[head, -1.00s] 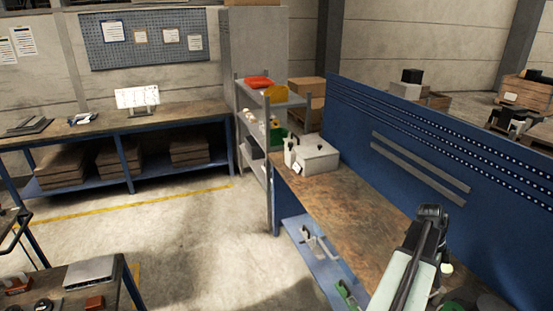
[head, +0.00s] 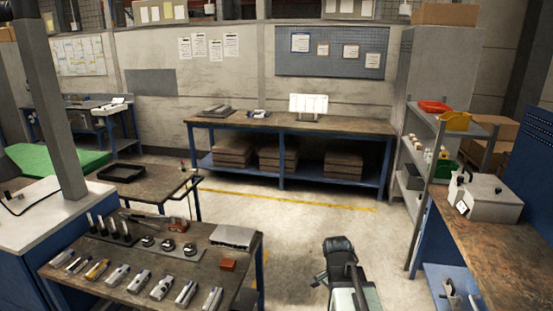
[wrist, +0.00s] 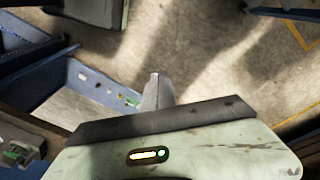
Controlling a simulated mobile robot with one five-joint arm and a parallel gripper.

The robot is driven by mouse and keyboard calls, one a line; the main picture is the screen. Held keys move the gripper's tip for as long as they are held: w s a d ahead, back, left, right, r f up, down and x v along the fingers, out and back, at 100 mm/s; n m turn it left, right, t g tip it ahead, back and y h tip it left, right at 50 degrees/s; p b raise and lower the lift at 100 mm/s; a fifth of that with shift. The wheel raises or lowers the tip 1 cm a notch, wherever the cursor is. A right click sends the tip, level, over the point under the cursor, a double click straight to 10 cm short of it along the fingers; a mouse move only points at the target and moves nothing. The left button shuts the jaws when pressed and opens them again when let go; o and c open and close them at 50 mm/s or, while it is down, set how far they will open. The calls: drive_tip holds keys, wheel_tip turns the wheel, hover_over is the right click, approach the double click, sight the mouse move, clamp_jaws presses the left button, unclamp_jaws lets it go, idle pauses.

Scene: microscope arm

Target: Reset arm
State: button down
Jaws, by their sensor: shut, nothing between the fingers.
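My arm (head: 350,290) rises from the bottom of the head view, right of centre, over the open floor. It shows a pale green link and a dark upper part; the fingertips cannot be made out there. In the wrist view my gripper (wrist: 156,88) shows as a narrow grey pair of fingers beyond the dark edge of the pale green housing. It is shut and empty, above the concrete floor, touching nothing that I can see.
A table (head: 130,287) with several small tools stands at front left. A workbench (head: 475,240) with a grey box (head: 490,200) is at right, beside a shelf rack (head: 418,165). A long bench (head: 330,126) lines the back wall. The floor between (head: 300,220) is clear.

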drive_tip(key=s+a+f+n+y, duration=0.1)
drive_tip(key=s+a+n, duration=0.1)
drive_tip(key=a+n, duration=0.6)
drive_tip(key=n, duration=0.4)
drive_tip(key=shift+s+a+y, duration=0.2)
drive_tip(key=shift+a+y, duration=0.05)
drive_tip(key=shift+y, duration=0.05)
